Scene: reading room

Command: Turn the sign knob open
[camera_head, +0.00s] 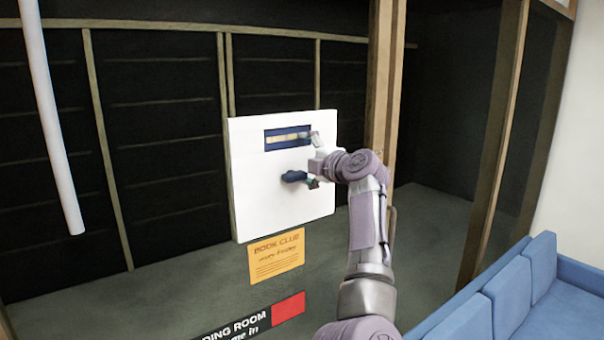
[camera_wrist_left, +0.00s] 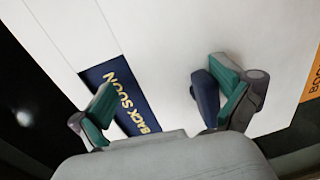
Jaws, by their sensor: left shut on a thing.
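The white sign board (camera_head: 245,195) stands upright on the wall. Its dark blue knob (camera_head: 293,176) sits below a blue sign window (camera_head: 277,140). In the left wrist view the window (camera_wrist_left: 122,92) reads "BACK SOON" and the knob (camera_wrist_left: 206,98) is to its right. The knob lies against the right finger, and the left finger is beside the window. My right gripper is not in view.
An orange book club notice (camera_head: 276,257) hangs under the board. A black reading room sign (camera_head: 235,329) with a red patch is lower. A wooden post (camera_head: 380,75) stands right of the board, and blue seats (camera_head: 512,292) are at the lower right.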

